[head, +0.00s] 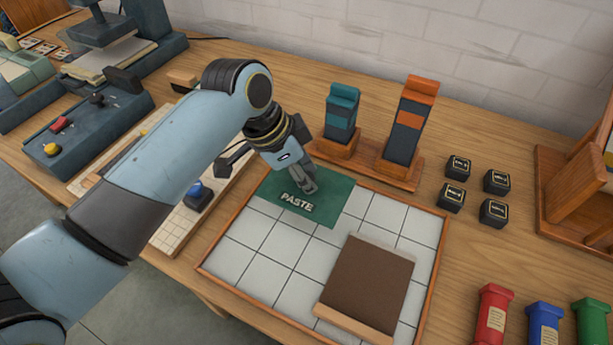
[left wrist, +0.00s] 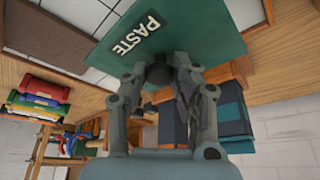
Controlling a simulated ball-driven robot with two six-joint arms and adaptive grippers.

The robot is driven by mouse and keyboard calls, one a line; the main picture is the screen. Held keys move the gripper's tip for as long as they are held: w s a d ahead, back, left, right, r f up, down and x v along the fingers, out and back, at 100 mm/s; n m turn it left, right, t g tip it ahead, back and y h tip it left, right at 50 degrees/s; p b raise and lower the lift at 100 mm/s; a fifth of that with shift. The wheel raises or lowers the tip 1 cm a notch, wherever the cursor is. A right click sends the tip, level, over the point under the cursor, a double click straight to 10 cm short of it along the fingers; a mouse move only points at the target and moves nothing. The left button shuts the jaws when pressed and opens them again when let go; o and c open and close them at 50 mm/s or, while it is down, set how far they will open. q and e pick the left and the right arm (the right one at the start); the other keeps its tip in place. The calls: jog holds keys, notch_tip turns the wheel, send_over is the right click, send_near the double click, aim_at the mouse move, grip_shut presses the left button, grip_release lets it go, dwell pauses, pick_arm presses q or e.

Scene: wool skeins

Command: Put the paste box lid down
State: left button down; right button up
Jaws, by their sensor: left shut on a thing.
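The paste box lid is a flat dark green panel (head: 327,208) marked PASTE, over the far left corner of a white tiled tray (head: 270,305). It also fills the top middle of the left wrist view (left wrist: 205,32). My left gripper (head: 303,183) is shut on a dark knob on the lid, and its fingers (left wrist: 160,78) close round that knob in the left wrist view. Whether the lid touches the tiles or hangs just above them, I cannot tell. My right gripper is not in view.
A brown panel with wooden ends (head: 370,280) lies on the tray's near right. A teal post (head: 341,112) and a taller orange-banded post (head: 409,120) stand behind the lid. Small black blocks (head: 451,197) stand right of the tray. Tiles left of the brown panel are bare.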

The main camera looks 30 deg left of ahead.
pick_arm(q)
jog(key=w, duration=0.1)
jog(key=w+a+f, duration=0.1)
jog(key=w+f, duration=0.1)
jog(key=shift+w+a, duration=0.1)
jog(key=shift+a, duration=0.2)
jog(key=shift+f, duration=0.4)
notch_tip(320, 180, down, 3)
jog(key=shift+r, duration=0.2)
jog(key=shift+f, duration=0.45)
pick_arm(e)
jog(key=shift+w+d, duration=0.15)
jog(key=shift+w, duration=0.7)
pick_arm(q)
jog(key=c, duration=1.1)
grip_release()
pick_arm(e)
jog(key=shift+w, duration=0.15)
pick_arm(q)
jog(key=shift+o, duration=0.2)
